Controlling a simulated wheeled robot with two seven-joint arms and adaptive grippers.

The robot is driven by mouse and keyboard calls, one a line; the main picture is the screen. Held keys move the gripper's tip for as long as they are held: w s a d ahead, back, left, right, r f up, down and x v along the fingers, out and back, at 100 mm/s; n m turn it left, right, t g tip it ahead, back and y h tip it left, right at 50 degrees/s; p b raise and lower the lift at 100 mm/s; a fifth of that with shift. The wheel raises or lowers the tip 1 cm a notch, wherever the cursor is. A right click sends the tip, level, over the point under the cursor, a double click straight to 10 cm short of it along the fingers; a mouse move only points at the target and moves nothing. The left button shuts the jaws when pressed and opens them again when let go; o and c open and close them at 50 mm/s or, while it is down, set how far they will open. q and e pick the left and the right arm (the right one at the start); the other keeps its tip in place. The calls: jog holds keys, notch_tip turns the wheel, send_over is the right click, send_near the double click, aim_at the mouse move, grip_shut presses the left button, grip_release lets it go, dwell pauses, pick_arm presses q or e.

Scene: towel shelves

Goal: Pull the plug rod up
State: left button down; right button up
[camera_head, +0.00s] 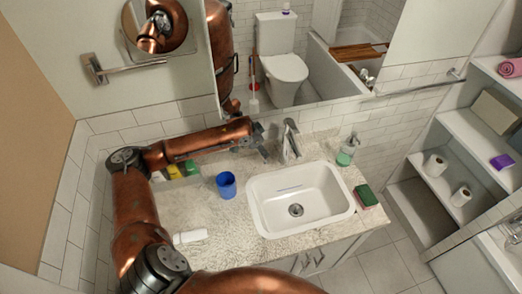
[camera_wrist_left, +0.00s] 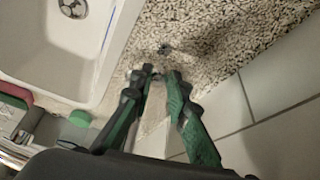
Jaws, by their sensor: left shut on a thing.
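My left gripper (camera_head: 265,152) is over the back of the counter, just left of the faucet (camera_head: 290,140). In the left wrist view, its green-and-dark fingers (camera_wrist_left: 160,74) are close together with a narrow gap at the tips. They are shut on a thin thing, which I take to be the plug rod; the fingers mostly hide it. A small dark metal piece (camera_wrist_left: 164,48), which looks like the rod's base, shows on the speckled counter just beyond the tips. The white sink (camera_head: 268,205) is to the right, with its drain (camera_head: 296,210) in view.
A blue cup (camera_head: 226,185) stands left of the sink. A soap bottle (camera_head: 347,151) and a green-and-red sponge (camera_head: 366,196) are at its right. A white tube (camera_head: 190,237) lies at the front left. The mirror wall is close behind the gripper.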

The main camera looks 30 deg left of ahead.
pick_arm(q)
jog(key=shift+w+r, duration=0.15)
jog(key=shift+r, duration=0.15)
jog(key=c, duration=2.2)
grip_release()
jog(key=o, duration=0.4)
jog(key=shift+f, duration=0.15)
jog(key=shift+c, duration=0.2)
